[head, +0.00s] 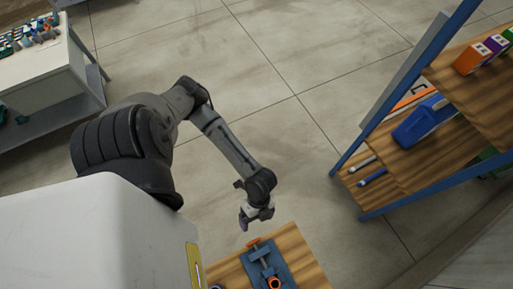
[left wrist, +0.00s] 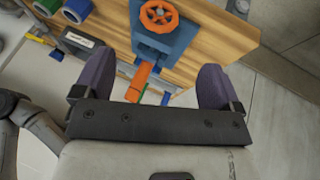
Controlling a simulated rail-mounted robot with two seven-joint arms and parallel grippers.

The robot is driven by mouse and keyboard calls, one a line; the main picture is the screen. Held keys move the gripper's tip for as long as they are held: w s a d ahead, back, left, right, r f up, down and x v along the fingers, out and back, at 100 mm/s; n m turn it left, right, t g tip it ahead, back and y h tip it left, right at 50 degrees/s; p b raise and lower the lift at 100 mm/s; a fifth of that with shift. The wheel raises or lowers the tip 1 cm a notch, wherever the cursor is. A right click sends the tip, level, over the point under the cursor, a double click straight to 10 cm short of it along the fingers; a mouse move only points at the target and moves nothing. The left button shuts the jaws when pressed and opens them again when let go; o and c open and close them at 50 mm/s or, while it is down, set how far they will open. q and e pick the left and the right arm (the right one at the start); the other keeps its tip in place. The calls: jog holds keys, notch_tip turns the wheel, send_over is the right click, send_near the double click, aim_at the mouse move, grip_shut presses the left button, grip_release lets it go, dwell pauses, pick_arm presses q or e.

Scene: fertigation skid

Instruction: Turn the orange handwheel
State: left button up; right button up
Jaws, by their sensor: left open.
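The orange handwheel (left wrist: 160,15) is at the top of the left wrist view, on a blue fixture (left wrist: 163,42) fixed to a wooden board. In the head view the wheel (head: 274,283) shows at the bottom edge. An orange piece (left wrist: 139,84) sticks out of the fixture's near end; it also shows in the head view (head: 253,243). My left gripper (left wrist: 155,62) is open, its two purple fingers wide apart and apart from the wheel. In the head view this gripper (head: 244,222) hangs just beyond the board's far edge. My right gripper is not in view.
A blue-framed shelf (head: 375,130) with a blue case (head: 422,122) and boxes stands at the right. A bench (head: 45,75) with small parts is at the upper left. Open floor lies between.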

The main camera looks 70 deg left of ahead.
pick_arm(q)
jog(key=shift+w+a+r, duration=0.1)
jog(key=shift+a+r, duration=0.15)
jog(key=shift+r, duration=0.2)
jog(key=shift+c, duration=0.4)
